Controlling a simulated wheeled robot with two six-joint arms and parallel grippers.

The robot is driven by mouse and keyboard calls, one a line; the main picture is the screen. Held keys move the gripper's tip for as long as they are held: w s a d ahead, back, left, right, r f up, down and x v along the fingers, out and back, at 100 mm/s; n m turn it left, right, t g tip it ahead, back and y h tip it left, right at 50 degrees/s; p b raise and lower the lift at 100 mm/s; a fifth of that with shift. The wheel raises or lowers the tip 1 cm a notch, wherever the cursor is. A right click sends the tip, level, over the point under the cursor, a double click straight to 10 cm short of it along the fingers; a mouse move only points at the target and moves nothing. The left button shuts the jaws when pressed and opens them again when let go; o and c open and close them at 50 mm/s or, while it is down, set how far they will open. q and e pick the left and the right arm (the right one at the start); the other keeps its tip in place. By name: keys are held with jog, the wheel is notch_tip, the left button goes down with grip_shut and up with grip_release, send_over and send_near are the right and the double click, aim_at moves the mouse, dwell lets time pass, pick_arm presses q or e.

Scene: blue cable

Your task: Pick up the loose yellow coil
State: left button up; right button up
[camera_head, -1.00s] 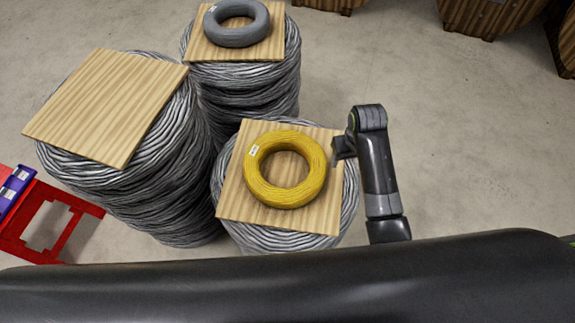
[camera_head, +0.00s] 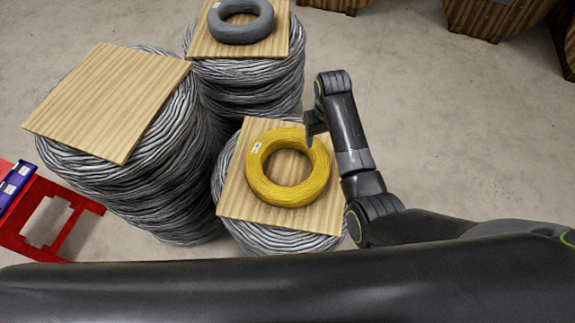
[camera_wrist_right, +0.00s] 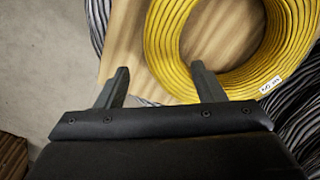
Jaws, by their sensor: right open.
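The yellow coil (camera_head: 259,186) lies flat on a square wooden board (camera_head: 236,204) on top of a stack of grey cable (camera_head: 285,240). It also shows in the right wrist view (camera_wrist_right: 165,45), with a small white label on its ring. My right gripper (camera_head: 312,137) is at the coil's upper right edge in the head view. In the right wrist view my right gripper (camera_wrist_right: 160,80) is open and empty, with one fingertip over the bare board and the other at the coil's near edge. I cannot tell whether that finger touches the coil. My left gripper is not in view.
A taller grey cable stack with a bare board (camera_head: 105,100) stands at the left. A grey coil (camera_head: 241,30) lies on another board-topped stack behind. A red frame (camera_head: 45,215) is at the far left.

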aim_at(318, 152)
notch_tip(318, 152, down, 3)
jog(key=shift+f, duration=0.2)
jog(key=shift+s+a+f, duration=0.15)
jog(key=shift+f, duration=1.2)
jog(key=shift+s+a+f, duration=0.1)
jog(key=shift+a+f, duration=0.05)
jog(key=shift+f, duration=1.2)
grip_shut()
jog(key=shift+w+a+r, duration=0.1)
jog(key=shift+r, duration=0.05)
